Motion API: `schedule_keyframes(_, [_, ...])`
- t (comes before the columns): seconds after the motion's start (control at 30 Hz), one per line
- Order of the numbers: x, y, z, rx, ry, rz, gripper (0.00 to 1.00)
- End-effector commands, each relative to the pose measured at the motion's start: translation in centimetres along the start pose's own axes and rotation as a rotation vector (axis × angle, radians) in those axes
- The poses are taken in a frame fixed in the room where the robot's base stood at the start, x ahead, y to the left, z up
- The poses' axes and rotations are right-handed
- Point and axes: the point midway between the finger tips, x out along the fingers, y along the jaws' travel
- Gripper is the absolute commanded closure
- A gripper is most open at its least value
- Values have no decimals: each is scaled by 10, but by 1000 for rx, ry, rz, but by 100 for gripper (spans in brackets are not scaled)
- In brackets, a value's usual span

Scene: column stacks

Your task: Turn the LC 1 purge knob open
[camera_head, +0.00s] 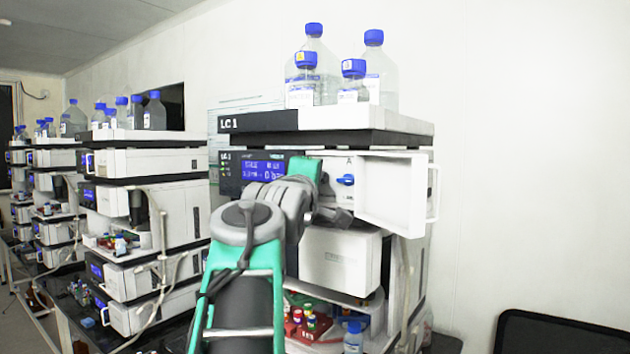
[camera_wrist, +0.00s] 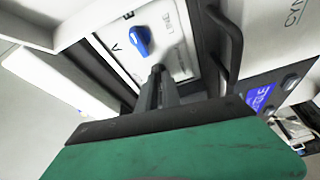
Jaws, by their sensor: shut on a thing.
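The LC 1 stack (camera_head: 270,121) stands in the middle of the head view, with its label on the top tray. A blue knob (camera_head: 345,180) sits on a white panel under a letter A, inside an open white door (camera_head: 390,190). In the wrist view the blue knob (camera_wrist: 141,40) shows on the labelled white panel, just beyond and left of my fingertips. My gripper (camera_wrist: 158,70) is close to this panel, its dark fingers nearly together. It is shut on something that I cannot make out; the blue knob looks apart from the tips. In the head view my arm hides the fingertips.
The open door with its handle (camera_head: 433,192) juts out right of the panel. Bottles with blue caps (camera_head: 315,50) stand on top. Small coloured caps (camera_head: 310,320) and a bottle (camera_head: 353,338) are below. More stacks (camera_head: 140,215) stand left. A dark handle (camera_wrist: 228,40) is beside my fingers.

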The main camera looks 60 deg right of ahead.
Motion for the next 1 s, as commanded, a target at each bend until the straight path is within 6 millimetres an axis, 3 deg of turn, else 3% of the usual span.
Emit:
schedule_keyframes(0.03, [-1,3,1,2,-1,7,100])
schedule_keyframes(0.07, [-1,3,1,2,-1,7,90])
schedule_keyframes(0.3, [0,1,0,1,-1,3,71])
schedule_keyframes(0.67, [-7,0,0,2,1,3,70])
schedule_keyframes(1.0, [-69,-2,-1,3,3,3,70])
